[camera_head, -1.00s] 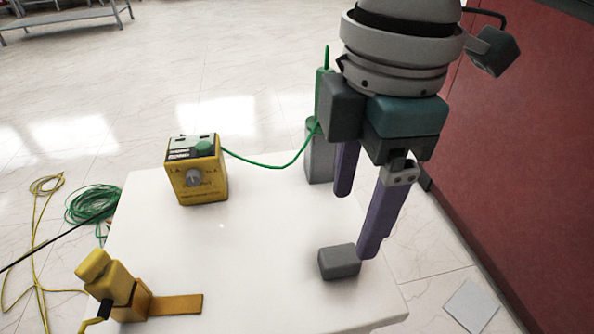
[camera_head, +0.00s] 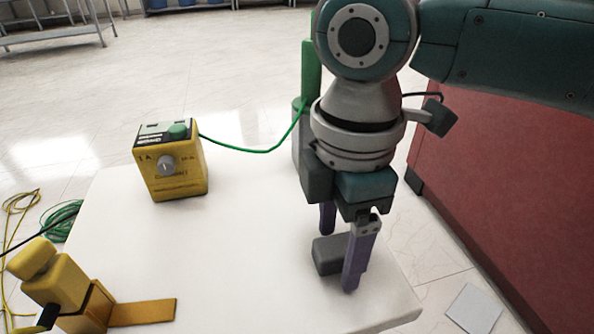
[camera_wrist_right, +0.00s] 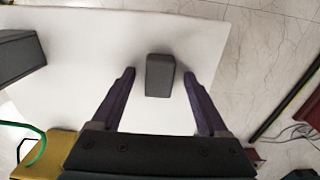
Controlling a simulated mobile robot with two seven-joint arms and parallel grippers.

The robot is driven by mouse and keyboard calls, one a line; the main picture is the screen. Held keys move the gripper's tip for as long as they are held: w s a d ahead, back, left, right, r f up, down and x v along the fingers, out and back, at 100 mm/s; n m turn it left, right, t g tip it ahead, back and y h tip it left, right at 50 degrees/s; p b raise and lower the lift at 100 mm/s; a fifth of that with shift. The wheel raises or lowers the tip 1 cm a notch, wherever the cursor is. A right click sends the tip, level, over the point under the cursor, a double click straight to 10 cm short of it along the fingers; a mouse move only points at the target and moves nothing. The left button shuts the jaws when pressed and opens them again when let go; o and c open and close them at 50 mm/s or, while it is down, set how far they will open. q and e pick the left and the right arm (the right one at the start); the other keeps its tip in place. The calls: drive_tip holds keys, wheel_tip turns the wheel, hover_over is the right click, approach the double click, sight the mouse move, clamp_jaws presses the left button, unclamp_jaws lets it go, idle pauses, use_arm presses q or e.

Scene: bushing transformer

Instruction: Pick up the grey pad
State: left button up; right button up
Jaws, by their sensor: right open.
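The grey pad (camera_head: 328,256) is a small dark grey block lying on the white table near its right front corner. In the right wrist view the pad (camera_wrist_right: 160,76) lies between the two purple fingers, with a gap on each side. My right gripper (camera_head: 338,262) is open, pointing down at the pad. One finger passes in front of the pad's right end in the head view. In the right wrist view the fingertips (camera_wrist_right: 159,72) are apart and empty. I cannot tell the exact height of the fingertips above the table. My left gripper is not in view.
A yellow box (camera_head: 172,170) with a knob stands on the white table (camera_head: 235,270), a green cable leading to a green rod (camera_head: 310,75) behind my arm. A yellow device (camera_head: 60,290) stands front left. A red cabinet (camera_head: 500,190) stands right. The table's middle is clear.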

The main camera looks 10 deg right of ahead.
clamp_jaws()
idle(0.6)
